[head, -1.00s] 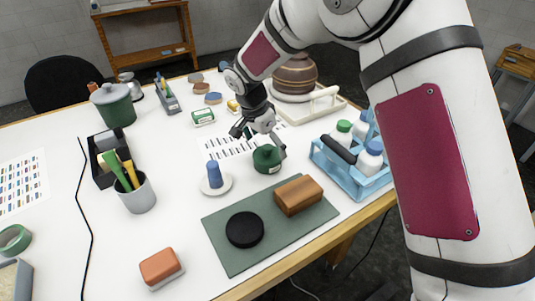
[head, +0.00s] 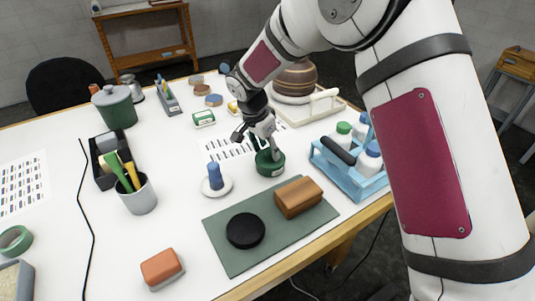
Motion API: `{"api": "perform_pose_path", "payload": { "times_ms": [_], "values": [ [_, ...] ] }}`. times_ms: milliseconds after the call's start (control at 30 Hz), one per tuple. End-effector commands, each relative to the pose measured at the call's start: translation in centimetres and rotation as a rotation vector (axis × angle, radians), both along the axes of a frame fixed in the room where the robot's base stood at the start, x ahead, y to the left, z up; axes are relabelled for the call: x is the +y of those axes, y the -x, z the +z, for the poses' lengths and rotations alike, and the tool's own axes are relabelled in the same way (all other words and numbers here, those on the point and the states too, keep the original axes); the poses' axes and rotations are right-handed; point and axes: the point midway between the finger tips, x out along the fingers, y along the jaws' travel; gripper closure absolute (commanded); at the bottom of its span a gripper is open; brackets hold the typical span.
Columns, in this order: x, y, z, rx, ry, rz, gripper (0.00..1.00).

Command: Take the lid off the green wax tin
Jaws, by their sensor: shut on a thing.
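The green wax tin (head: 270,164) stands upright on the white table, between a blue-topped piece on a white saucer and the blue bottle carrier. My gripper (head: 266,149) reaches down over the tin from behind, with its fingers at the tin's top. It is shut on the lid, as far as I can see at this size. The fingers and wrist hide part of the tin's top, and no gap between lid and tin is clear.
The blue carrier (head: 333,168) with several bottles is close on the right. The white saucer (head: 228,187) is close on the left. In front lies a green mat (head: 228,255) with a black disc (head: 245,230) and a brown block (head: 298,197).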

Motion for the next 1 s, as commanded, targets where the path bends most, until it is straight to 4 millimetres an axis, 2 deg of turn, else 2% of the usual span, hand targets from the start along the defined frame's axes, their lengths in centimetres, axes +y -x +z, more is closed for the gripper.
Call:
{"api": "perform_pose_path", "payload": {
  "times_ms": [33,67,267,300,367,467,1000],
  "values": [
    [-0.6,0.5,-0.9,0.022,0.013,-0.004,0.75],
    [-0.6,0.5,-0.9,0.022,0.014,-0.004,0.75],
    [-0.6,0.4,-0.1,0.02,0.015,-0.005,0.76],
    [-0.5,0.3,0.4,0.019,0.013,-0.004,0.81],
    [-0.5,0.3,1.1,0.017,0.012,-0.004,1.0],
    [-0.3,0.2,2.9,0.012,0.008,-0.003,1.0],
    [-3.6,9.4,4.0,0.009,0.007,-0.001,1.0]
  ]
}}
